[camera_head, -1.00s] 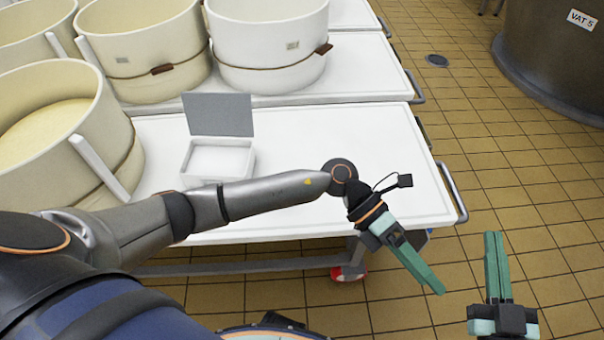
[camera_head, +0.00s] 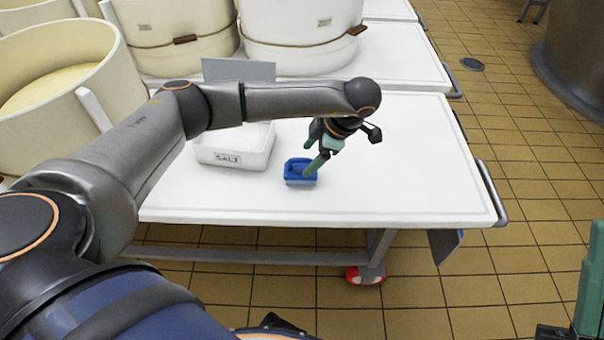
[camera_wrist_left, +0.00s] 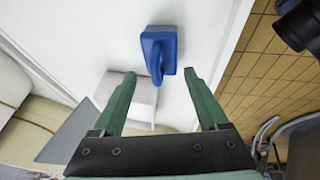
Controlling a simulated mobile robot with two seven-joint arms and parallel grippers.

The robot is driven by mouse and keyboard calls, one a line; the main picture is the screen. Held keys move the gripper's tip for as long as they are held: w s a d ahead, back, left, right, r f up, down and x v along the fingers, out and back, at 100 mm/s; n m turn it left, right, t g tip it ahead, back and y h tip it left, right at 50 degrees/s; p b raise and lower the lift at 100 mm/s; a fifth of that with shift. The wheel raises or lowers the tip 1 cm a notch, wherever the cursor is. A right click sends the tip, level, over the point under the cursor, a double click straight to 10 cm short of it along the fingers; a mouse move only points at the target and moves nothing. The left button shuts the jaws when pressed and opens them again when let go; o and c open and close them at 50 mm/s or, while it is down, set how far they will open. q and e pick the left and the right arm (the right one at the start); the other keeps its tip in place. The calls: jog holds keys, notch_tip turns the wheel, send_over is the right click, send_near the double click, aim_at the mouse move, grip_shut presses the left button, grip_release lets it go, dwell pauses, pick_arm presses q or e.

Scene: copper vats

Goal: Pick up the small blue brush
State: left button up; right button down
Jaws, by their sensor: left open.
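The small blue brush (camera_head: 296,173) lies on the white table, to the right of a white salt box. My left gripper (camera_head: 312,166) is over the brush in the head view, and its fingers cover part of it. In the left wrist view the brush (camera_wrist_left: 160,52) shows its handle beyond and between the two open green fingers (camera_wrist_left: 158,92). The fingers are apart from it. My right gripper (camera_head: 575,310) shows only partly at the right edge; whether its jaws are open cannot be seen.
The white box marked SALT (camera_head: 236,146), with its grey lid raised, stands just left of the brush. Large cream vats (camera_head: 60,100) stand at left and behind. The white table (camera_head: 420,170) is clear to the right of the brush.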

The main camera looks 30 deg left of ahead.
aim_at(300, 169)
pick_arm(q)
jog(key=b+x, duration=0.1)
jog(key=x, duration=0.2)
jog(key=b+x, duration=0.1)
jog(key=x, duration=0.3)
jog(key=shift+d+f, duration=0.1)
jog(key=shift+d, duration=0.15)
jog(key=c, duration=1.1)
jog(key=shift+r, duration=0.2)
jog(key=shift+w+r+p, duration=0.1)
jog(key=shift+r+p, duration=0.2)
jog(key=shift+r, duration=0.3)
jog(key=w+d+r, duration=0.2)
jog(key=w+r, duration=0.1)
jog(key=w+d+r+p, duration=0.1)
jog(key=w+d+r, duration=0.1)
jog(key=w+r, duration=0.1)
jog(key=w+d+r, duration=0.2)
jog(key=w+r, duration=0.2)
jog(key=shift+d+r+p, duration=0.35)
jog(key=shift+r+p, duration=0.05)
jog(key=shift+w+d+r, duration=0.2)
jog(key=shift+w, duration=0.2)
jog(key=shift+w+d+r, duration=0.2)
jog(key=shift+w+d, duration=0.05)
jog(key=shift+w, duration=0.2)
